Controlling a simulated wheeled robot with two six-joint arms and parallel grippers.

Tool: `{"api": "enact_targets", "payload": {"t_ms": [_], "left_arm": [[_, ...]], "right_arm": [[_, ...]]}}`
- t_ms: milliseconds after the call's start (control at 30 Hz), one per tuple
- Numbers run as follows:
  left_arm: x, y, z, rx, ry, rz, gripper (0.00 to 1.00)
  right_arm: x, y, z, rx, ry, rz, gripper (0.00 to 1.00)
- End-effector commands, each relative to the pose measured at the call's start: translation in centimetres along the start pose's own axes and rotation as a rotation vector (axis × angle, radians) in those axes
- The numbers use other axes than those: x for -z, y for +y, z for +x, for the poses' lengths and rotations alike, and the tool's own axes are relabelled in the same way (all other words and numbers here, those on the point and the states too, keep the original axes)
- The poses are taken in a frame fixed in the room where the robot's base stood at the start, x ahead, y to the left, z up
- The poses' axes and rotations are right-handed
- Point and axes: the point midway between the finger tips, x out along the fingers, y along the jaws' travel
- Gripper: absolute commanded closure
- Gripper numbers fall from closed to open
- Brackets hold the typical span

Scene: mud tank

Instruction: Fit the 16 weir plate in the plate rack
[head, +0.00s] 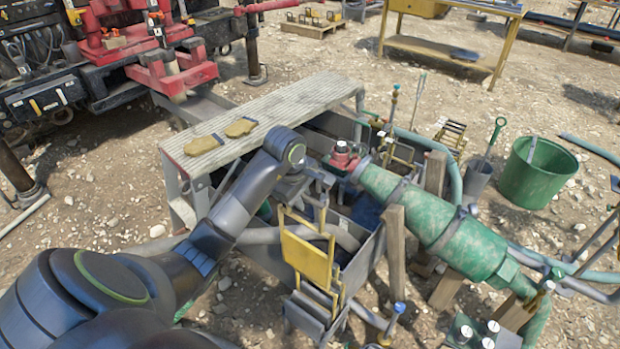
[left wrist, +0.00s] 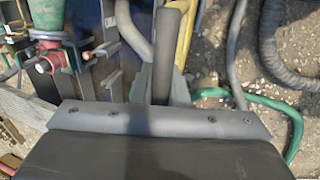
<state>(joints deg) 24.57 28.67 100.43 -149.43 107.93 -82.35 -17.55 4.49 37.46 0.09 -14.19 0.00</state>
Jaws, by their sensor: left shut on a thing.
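A yellow plate with a yellow upright handle frame (head: 306,262) hangs below my left gripper (head: 308,190) in the head view. The gripper is shut on the top of that frame; the number on the plate is too small to read. The plate is over the near end of the grey tank (head: 367,262), in front of a grey slotted holder with yellow uprights (head: 318,318). I cannot tell whether the plate touches the holder or sits in a slot. In the left wrist view a thin yellow strip (left wrist: 185,35) shows beside a grey finger. My right gripper is not in view.
A green cylinder machine (head: 435,225) on wooden posts stands close on the right.

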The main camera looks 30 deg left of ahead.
Motion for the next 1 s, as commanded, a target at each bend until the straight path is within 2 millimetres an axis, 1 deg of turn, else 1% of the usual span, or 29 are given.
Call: {"api": "enact_targets", "payload": {"t_ms": [33, 100, 167, 267, 1000], "left_arm": [[-0.2, 0.1, -0.5, -0.002, -0.002, 0.005, 1.00], [-0.4, 0.0, -0.5, -0.003, -0.004, 0.008, 1.00], [-0.5, -0.1, -0.2, -0.003, -0.005, 0.010, 1.00], [-0.5, -0.4, 0.6, -0.002, -0.005, 0.010, 1.00], [-0.5, -3.3, 11.6, -0.003, -0.005, 0.009, 1.00]], "right_arm": [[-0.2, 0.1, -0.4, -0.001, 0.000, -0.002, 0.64], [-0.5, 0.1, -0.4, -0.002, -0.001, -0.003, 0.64], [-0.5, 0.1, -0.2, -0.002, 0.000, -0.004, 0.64], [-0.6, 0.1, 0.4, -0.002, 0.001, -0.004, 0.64], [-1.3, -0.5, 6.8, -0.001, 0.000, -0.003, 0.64]]}}
